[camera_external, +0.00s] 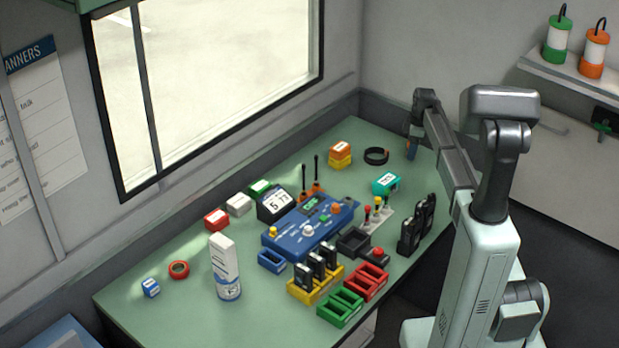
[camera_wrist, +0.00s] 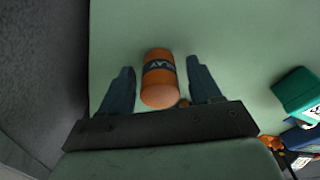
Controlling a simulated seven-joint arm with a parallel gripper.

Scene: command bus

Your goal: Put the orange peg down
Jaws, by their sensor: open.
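An orange peg (camera_wrist: 159,92) with a dark lettered band is between the two fingers of my gripper (camera_wrist: 160,66) in the wrist view. The fingers are apart, with a visible gap on each side of the peg. The green tabletop shows behind it. I cannot tell whether its end rests on the table. In the external view my gripper (camera_external: 411,149) is low at the far right corner of the table, and the peg is mostly hidden there.
A teal box (camera_external: 386,184) stands nearby and also shows in the wrist view (camera_wrist: 298,92). A black ring (camera_external: 376,156) and stacked orange and yellow blocks (camera_external: 340,154) lie left of my gripper. A blue console (camera_external: 310,228) and several bins crowd mid-table. The near left tabletop is clearer.

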